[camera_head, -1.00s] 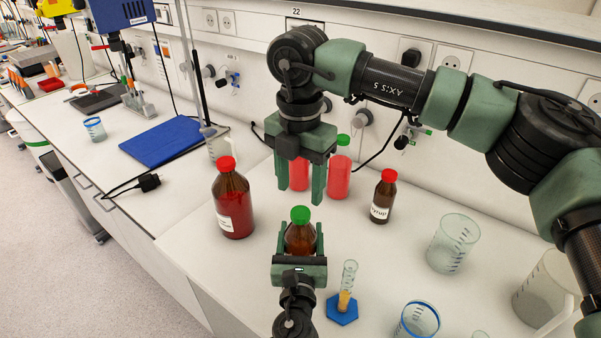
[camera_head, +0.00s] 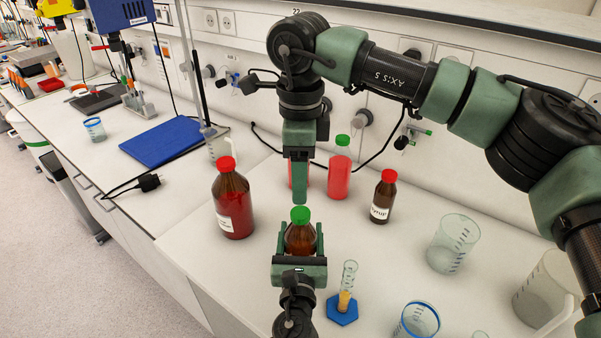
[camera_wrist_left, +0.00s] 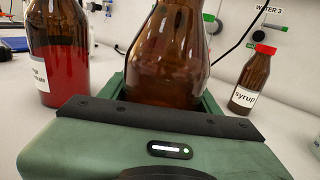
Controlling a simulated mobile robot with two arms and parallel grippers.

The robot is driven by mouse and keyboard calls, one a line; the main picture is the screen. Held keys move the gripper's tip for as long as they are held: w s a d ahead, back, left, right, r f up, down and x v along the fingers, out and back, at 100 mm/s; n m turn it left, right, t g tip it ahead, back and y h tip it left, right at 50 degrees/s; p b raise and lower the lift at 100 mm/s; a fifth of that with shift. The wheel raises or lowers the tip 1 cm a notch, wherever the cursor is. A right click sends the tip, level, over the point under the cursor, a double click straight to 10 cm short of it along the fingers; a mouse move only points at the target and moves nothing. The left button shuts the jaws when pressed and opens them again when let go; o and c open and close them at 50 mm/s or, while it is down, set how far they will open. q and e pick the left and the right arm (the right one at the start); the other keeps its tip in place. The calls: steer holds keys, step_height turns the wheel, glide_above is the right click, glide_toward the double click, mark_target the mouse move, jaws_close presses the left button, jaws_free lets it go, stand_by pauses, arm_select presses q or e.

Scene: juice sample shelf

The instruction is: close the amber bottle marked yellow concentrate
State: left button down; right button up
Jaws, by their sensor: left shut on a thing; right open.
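An amber bottle (camera_head: 300,240) with a green cap (camera_head: 300,215) on its top stands upright at the front middle of the bench. My left gripper (camera_head: 300,250) is shut around its body; the bottle also fills the middle of the left wrist view (camera_wrist_left: 168,55). Its label is not visible, and I cannot tell whether the cap is tight. My right gripper (camera_head: 300,198) is open and points down just above and behind the green cap, seen edge-on, with no visible thing in it.
A large amber bottle with red cap (camera_head: 231,205) stands to the left, a syrup bottle (camera_head: 383,198) to the right. Red bottles, one green-capped (camera_head: 340,170), stand behind. A cylinder on a blue foot (camera_head: 343,308) and beakers (camera_head: 453,243) are at right.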

mark_target(300, 212)
steer(key=n, duration=0.6)
steer(key=shift+r+n, duration=0.25)
steer(key=shift+n, duration=0.15)
steer(key=shift+f, duration=4)
jaws_close()
